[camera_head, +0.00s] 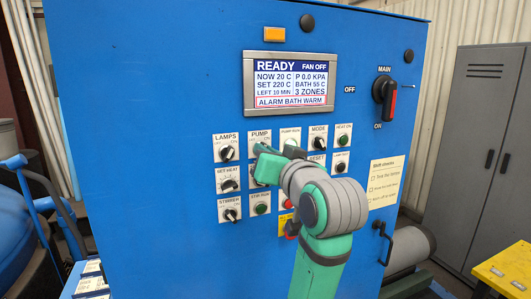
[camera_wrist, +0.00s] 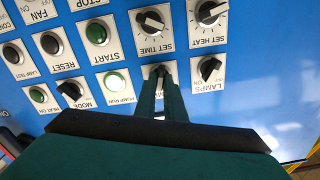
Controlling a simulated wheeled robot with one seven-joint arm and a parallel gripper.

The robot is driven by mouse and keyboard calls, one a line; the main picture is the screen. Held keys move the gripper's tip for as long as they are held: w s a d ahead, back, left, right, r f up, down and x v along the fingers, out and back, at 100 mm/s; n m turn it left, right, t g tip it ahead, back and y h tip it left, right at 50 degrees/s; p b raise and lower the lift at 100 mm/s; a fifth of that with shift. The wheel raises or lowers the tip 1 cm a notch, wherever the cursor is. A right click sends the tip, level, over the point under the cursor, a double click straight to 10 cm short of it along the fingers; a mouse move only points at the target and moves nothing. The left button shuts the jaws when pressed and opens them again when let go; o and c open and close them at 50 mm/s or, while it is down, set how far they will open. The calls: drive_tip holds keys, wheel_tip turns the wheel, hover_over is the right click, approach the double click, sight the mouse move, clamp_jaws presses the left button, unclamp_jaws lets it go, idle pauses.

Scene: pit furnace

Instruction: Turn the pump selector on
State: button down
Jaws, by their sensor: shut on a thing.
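The pump selector's white plate (camera_head: 259,135), labelled PUMP, is in the top row of the blue panel, between LAMPS and PUMP RUN. My gripper (camera_head: 262,149) reaches it from the lower right. In the wrist view the panel appears upside down, and my gripper (camera_wrist: 162,82) has its two dark green fingers shut on the pump selector's dark knob (camera_wrist: 158,71). The fingers hide most of the knob and its plate, so I cannot tell which way it points. The PUMP RUN lamp (camera_wrist: 115,80) looks pale, bright green, and paler than the START button.
The LAMPS selector (camera_head: 227,153) is left of the pump selector, and the MODE selector (camera_head: 319,143) is farther right. The display (camera_head: 290,82) reads READY, FAN OFF and ALARM BATH WARM. The red-handled MAIN switch (camera_head: 385,92) is at the right. A grey locker (camera_head: 485,150) stands beyond.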

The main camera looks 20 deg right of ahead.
drive_tip(key=shift+m, duration=1.1)
drive_tip(key=c, duration=1.8)
unclamp_jaws()
drive_tip(key=shift+c, duration=0.2)
drive_tip(key=s, duration=1)
drive_tip(key=shift+s+d, duration=0.25)
drive_tip(key=shift+s, duration=0.15)
